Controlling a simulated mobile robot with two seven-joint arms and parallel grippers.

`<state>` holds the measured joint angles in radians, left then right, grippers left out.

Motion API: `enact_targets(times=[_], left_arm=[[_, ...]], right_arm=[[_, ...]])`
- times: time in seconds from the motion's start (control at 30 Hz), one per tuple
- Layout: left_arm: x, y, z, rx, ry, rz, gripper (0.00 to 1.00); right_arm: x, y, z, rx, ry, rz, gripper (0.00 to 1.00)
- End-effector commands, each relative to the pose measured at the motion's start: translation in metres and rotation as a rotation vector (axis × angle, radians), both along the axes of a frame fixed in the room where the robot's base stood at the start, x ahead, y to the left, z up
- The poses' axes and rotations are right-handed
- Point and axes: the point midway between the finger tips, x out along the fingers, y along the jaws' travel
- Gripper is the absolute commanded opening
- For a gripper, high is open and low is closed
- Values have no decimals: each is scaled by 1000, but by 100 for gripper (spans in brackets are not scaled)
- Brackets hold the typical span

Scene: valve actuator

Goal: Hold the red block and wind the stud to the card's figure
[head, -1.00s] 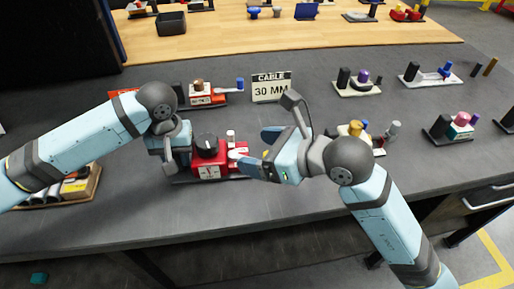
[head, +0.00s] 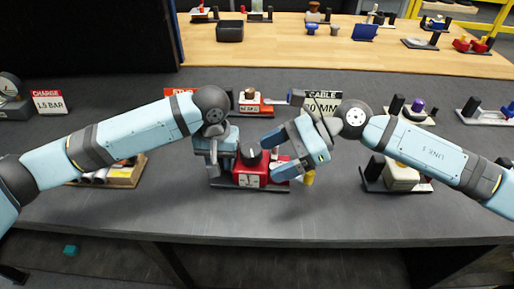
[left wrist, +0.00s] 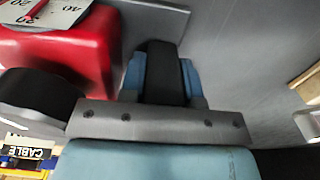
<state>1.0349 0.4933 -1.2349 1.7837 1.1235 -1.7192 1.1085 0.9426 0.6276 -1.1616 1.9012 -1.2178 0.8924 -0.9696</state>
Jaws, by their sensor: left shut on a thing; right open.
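The red block (head: 246,175) with a white scale face (head: 249,181) and a black knob (head: 250,153) stands on a dark base; its reading is too small to tell. My left gripper (head: 214,166) is at its left side, shut on a black upright piece (left wrist: 165,75) beside the red body (left wrist: 70,50). My right gripper (head: 277,155) is open over the block's right side, and hides the white parts there. I cannot make out the stud. The card (head: 321,107) behind reads CABLE, with "0 MM" showing and its first digit covered by my right arm.
An orange-red unit (head: 250,105) stands behind, a cream block (head: 402,174) to the right. The grey table's front strip is clear.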

Motion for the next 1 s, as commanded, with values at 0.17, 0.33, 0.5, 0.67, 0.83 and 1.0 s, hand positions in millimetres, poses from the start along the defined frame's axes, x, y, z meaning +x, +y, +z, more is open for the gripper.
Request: enact_targets(times=[0.17, 0.33, 0.5, 0.67, 0.83, 1.0], left_arm=[[0, 1, -3, 2, 3, 1, 0], [0, 1, -3, 2, 3, 1, 0], [0, 1, -3, 2, 3, 1, 0], [-1, 1, -3, 2, 3, 1, 0], [-1, 1, -3, 2, 3, 1, 0], [-1, 0, -3, 2, 3, 1, 0]], right_arm=[[34, -30, 1, 0, 27, 10, 80], [61, -54, 6, 17, 43, -23, 80], [74, -66, 9, 31, 48, -47, 80], [72, -54, 4, 34, 47, -46, 80], [65, -25, -8, 33, 49, -45, 80], [59, 6, -21, 33, 48, -46, 80]])
